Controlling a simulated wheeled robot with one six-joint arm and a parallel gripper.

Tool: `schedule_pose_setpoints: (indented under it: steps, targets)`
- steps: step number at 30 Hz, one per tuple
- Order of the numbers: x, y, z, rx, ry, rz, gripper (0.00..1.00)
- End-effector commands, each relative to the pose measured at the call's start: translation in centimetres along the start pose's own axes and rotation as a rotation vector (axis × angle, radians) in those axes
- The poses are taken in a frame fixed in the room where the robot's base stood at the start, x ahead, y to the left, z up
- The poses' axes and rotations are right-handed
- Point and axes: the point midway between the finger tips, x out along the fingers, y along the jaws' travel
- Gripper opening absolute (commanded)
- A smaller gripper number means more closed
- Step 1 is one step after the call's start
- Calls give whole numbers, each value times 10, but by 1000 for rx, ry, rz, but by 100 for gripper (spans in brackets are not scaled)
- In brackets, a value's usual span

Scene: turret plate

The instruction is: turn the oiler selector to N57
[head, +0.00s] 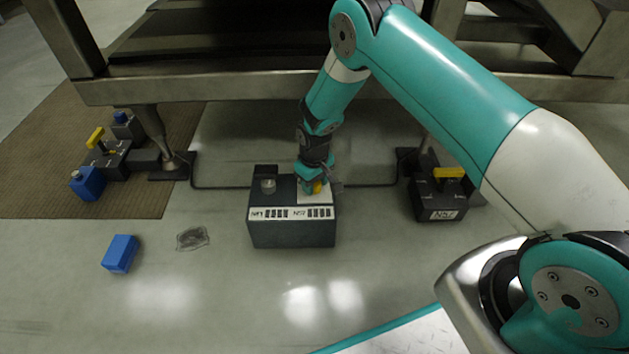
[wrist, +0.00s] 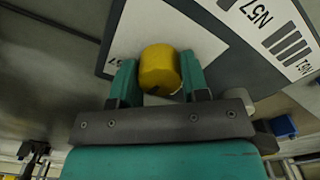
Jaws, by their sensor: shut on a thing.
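A dark box (head: 290,234) stands on the floor in the middle of the head view. Its front edge carries a white strip (head: 290,213) with bar marks and lettering; the wrist view shows N57 (wrist: 257,14) and a second, less clear label there. A yellow knob (head: 317,188) sits on the white plate on the box's top. My gripper (head: 313,182) is over it, pointing down. In the wrist view the yellow knob (wrist: 160,69) is between the two teal fingers of my gripper (wrist: 158,80), which are shut on it. Which mark the knob points to cannot be told.
A dark unit with a yellow handle (head: 449,173) stands right of the box. Another yellow-handled unit (head: 107,158) and a blue block (head: 88,183) are on the brown mat (head: 40,165). A loose blue block (head: 120,253) lies front left. A metal frame (head: 210,88) spans behind.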

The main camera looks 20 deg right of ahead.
Motion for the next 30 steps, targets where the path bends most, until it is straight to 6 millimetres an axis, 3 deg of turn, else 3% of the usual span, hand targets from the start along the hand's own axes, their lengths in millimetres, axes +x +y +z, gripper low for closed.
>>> schedule_pose_setpoints:
  steps: [30]
  targets:
    - [-2,1,0,843,0,2,18]
